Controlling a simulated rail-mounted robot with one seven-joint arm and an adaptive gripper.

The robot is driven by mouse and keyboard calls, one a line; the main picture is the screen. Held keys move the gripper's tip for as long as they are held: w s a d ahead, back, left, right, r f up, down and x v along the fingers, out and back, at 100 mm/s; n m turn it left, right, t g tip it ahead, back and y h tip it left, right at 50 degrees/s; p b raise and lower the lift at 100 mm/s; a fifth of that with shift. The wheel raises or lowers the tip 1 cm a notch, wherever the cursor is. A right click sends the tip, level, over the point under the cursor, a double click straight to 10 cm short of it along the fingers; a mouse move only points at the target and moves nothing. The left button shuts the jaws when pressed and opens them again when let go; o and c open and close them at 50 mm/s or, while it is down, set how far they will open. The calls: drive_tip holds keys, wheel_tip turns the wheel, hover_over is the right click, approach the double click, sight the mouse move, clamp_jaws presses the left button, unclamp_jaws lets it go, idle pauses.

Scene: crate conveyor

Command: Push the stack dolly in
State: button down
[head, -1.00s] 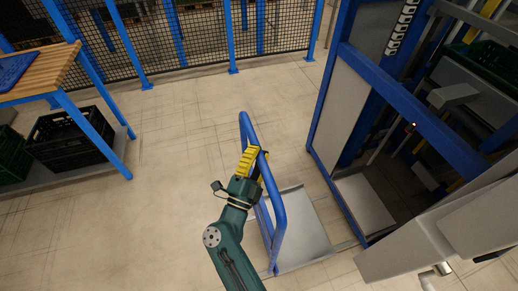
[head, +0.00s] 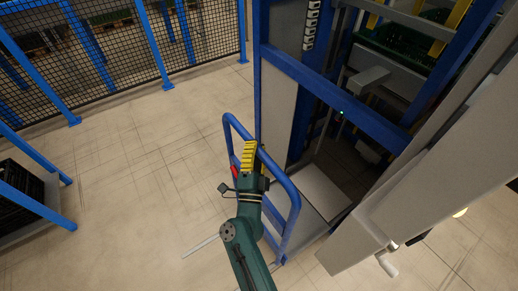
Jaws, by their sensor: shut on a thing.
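The stack dolly has a blue tubular handle (head: 281,183) and stands upright at the opening of the blue-framed machine (head: 330,88). Its handle side faces me. My gripper (head: 249,155), with yellow fingers, is shut on the top bar of the handle, near its middle. A pale flat plate (head: 320,192) shows low in the opening beyond the handle. I cannot tell how much of it is the dolly's platform. The dolly's wheels are hidden.
A small green light (head: 341,113) glows on the machine. A grey housing with a crank (head: 387,264) stands close on the right. A mesh fence (head: 90,60) runs behind. The floor between is clear.

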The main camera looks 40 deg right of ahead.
drive_tip(key=shift+d+f, duration=0.1)
drive_tip(key=c, duration=1.3)
unclamp_jaws()
drive_tip(key=shift+c, duration=0.2)
drive_tip(key=o, duration=0.5)
drive_tip(key=shift+d, duration=0.2)
drive_tip(key=shift+a, duration=0.1)
drive_tip(key=v, duration=1.2)
